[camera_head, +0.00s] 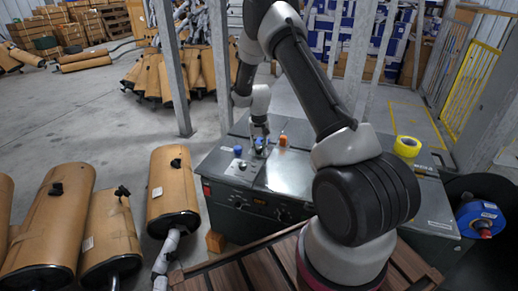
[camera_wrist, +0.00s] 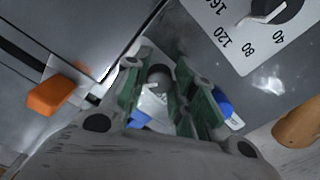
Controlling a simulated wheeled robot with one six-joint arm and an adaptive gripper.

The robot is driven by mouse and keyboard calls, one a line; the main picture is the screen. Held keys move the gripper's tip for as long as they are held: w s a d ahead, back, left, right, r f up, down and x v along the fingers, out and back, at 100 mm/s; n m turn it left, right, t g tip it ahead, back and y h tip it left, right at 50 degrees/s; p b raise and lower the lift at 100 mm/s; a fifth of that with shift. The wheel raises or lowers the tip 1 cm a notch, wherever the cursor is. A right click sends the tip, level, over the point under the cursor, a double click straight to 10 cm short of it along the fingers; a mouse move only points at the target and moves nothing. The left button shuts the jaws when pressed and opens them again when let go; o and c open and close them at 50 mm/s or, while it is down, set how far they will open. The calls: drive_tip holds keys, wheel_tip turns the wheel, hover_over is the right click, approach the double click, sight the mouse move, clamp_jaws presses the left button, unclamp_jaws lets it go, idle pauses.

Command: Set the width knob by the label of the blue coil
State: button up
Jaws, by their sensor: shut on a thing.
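The blue coil (camera_head: 480,213) is at the far right of the head view. It has a small white label on its blue face, too small to read. My gripper (camera_head: 259,134) reaches down onto the top of the grey machine (camera_head: 225,180). In the wrist view, my gripper (camera_wrist: 168,88) has its green fingers closed around a dark grey round knob (camera_wrist: 160,74), above a pale plate with blue parts. The knob's setting is largely hidden by the fingers. A separate dial plate (camera_wrist: 240,48) marked 40, 80, 120 and 160 carries a black knob (camera_wrist: 278,10), apart from my fingers.
An orange block (camera_wrist: 52,95) sits on the machine top; it also shows in the head view (camera_head: 283,141). A blue knob (camera_head: 238,150) is left of my gripper. A yellow roll (camera_head: 407,146) lies at the machine's right. Brown mufflers (camera_head: 172,185) stand at the left.

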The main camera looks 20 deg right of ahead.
sight(259, 149)
drive_tip(key=shift+m, duration=0.6)
drive_tip(key=o, duration=1)
drive_tip(key=shift+o, duration=0.2)
wheel_tip(259, 149, up, 12)
